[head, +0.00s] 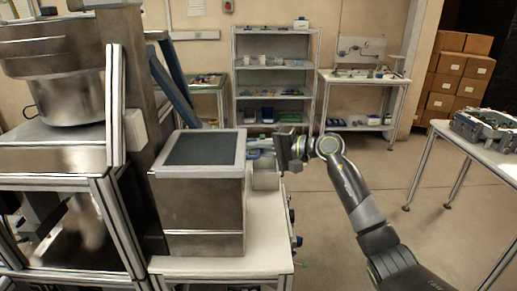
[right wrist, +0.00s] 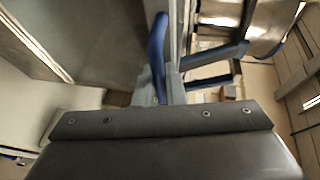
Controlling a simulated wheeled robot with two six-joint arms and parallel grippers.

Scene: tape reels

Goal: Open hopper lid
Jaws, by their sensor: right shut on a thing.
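The hopper (head: 203,205) is a square metal box at the left middle of the head view. Its lid (head: 200,150), a light frame around a dark panel, lies flat on top. A blue handle (head: 258,143) is at the right side of the box, partly hidden by my gripper. My right gripper (head: 273,146) comes in from the right and is shut on this handle. The right wrist view shows the curved blue handle (right wrist: 157,50) at the jaws, with the metal side of the box to the left. My left gripper is out of view.
The hopper stands on a white-topped bench (head: 225,265), next to a large machine with a metal bowl (head: 55,95) at the left. A table with a metal part (head: 487,130) stands at the right. Shelves (head: 275,75) line the back wall. The floor between is clear.

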